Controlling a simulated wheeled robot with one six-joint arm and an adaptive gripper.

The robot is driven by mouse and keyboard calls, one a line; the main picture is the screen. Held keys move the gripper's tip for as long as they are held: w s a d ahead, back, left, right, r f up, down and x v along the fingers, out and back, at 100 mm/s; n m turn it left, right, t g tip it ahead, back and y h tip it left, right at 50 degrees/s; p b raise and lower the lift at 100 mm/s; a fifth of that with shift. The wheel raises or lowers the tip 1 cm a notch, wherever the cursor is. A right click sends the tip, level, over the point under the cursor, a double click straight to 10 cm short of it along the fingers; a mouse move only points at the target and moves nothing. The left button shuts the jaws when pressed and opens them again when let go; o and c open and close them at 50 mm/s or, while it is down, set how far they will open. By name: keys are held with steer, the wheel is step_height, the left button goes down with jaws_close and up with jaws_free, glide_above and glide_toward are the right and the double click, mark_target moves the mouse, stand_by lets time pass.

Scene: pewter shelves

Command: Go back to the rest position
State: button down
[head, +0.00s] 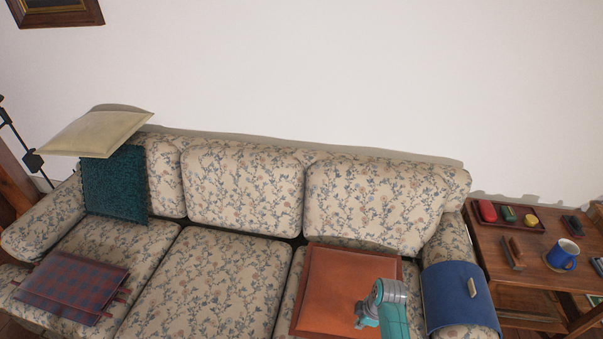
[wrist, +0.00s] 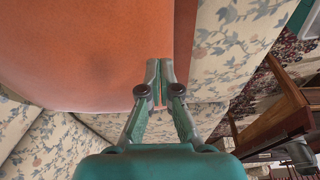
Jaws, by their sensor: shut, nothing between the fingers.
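My gripper (wrist: 160,82) shows in the wrist view with its two fingertips together and nothing between them. It is in front of an orange-brown cushion (wrist: 90,40), which fills the upper left of that view. Whether the fingertips touch the cushion I cannot tell. In the head view the same cushion (head: 340,275) rests at the right end of a floral sofa (head: 235,275). Part of my teal arm shows over the cushion's lower right, and my fingers are hidden there.
A blue cloth (head: 455,295) with a light object on it hangs over the sofa's right arm. A wooden side table (head: 490,245) holds a tray (head: 510,228) and a blue mug (head: 562,256).

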steer(key=shift+s+f+t, duration=0.3)
steer(key=shift+s+f, duration=0.2)
steer(key=shift+s, duration=0.25)
steer(key=s+f+m+t, duration=0.1)
steer(key=s, duration=0.2)
steer(key=s+f+m+t, duration=0.1)
steer(key=s, duration=0.3)
steer(key=s+f+m, duration=0.1)
steer(key=s+m, duration=0.1)
steer(key=s, duration=0.1)
steer(key=shift+s+a+f+t+h, duration=0.2)
steer(key=shift+a+f+t+h, duration=0.05)
steer(key=shift+f+t+h, duration=0.15)
steer(key=s+r+m+t+h, duration=0.1)
steer(key=s+r+m+t, duration=0.3)
steer(key=s+r, duration=0.6)
steer(key=s+r+m+t, duration=0.35)
steer(key=s+r, duration=0.35)
steer(key=s, duration=0.6)
steer(key=s+r+m+t, duration=0.1)
steer(key=s+r+m, duration=0.1)
steer(key=r, duration=0.7)
steer(key=s+r+m+t, duration=0.2)
steer(key=s+r, duration=0.2)
steer(key=r, duration=0.6)
steer(key=shift+s+d+r, duration=0.15)
steer(key=shift+s+r, duration=0.15)
steer(key=shift+s, duration=0.1)
